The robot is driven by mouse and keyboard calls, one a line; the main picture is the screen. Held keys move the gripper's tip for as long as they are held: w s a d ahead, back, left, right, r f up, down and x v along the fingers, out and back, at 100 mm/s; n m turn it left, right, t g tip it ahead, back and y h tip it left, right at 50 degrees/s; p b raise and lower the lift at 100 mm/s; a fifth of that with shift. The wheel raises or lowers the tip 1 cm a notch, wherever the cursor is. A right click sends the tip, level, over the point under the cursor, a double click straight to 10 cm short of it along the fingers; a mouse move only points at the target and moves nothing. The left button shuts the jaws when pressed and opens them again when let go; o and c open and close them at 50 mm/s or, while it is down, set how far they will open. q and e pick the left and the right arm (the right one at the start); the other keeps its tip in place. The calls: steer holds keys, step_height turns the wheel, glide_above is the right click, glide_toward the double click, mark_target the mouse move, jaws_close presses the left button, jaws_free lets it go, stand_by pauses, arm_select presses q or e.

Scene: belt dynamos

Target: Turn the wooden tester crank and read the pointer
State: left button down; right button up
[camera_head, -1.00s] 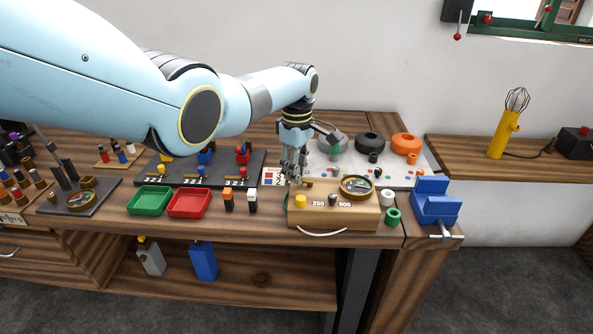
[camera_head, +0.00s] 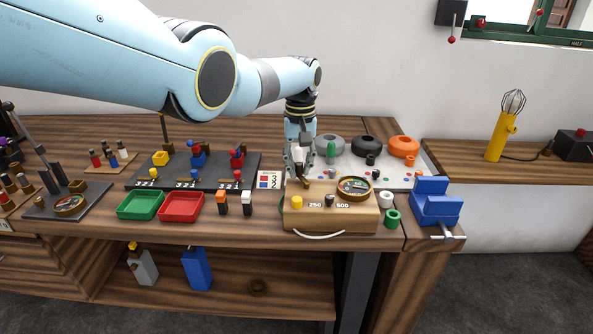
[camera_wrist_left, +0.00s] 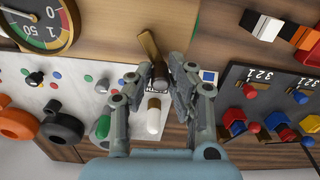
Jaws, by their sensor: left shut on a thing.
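The wooden tester box (camera_head: 330,219) stands at the bench's front edge, with a yellow knob (camera_head: 297,202), a dark knob and the marks 250 and 500. Its round dial (camera_head: 354,187) is on top; it shows partly in the left wrist view (camera_wrist_left: 36,24), with coloured bands and a thin pointer whose reading I cannot tell. The brass crank arm (camera_wrist_left: 149,46) rises from the box's back left. My left gripper (camera_head: 301,172) is at the crank, fingers closed around its handle end (camera_wrist_left: 155,85). A white cylinder (camera_wrist_left: 153,119) shows between the fingers. My right gripper is out of view.
Green (camera_head: 141,205) and red (camera_head: 182,206) trays lie left of the tester. A white board (camera_head: 415,182) with grey, black and orange rings is behind it. A blue vise (camera_head: 434,203) stands right. White and green rings sit close beside the box.

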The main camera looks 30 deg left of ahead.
arm_select(q)
steer(key=m, duration=0.1)
steer(key=m+b, duration=0.1)
steer(key=m, duration=0.1)
steer(key=w+m, duration=0.1)
steer(key=shift+d+m, duration=0.3)
steer(key=shift+d, duration=0.1)
steer(key=m, duration=0.3)
steer(key=d+m+b, duration=0.1)
steer(key=shift+w+d, duration=0.1)
steer(key=shift+w, duration=0.25)
steer(key=m, duration=0.2)
steer(key=d+m, duration=0.1)
steer(key=m, duration=0.2)
steer(key=shift+w+d+r, duration=0.1)
steer(key=shift+d, duration=0.05)
steer(key=shift+d+m+p, duration=0.3)
steer(key=shift+m+p, duration=0.1)
steer(key=shift+m, duration=0.75)
steer(key=shift+d+m+p, duration=0.3)
steer(key=shift+m+p, duration=0.05)
steer(key=shift+m, duration=0.8)
steer(key=shift+s, duration=0.2)
steer(key=c, duration=1.2)
jaws_free()
step_height(320, 180, up, 12)
steer(key=shift+f, duration=0.1)
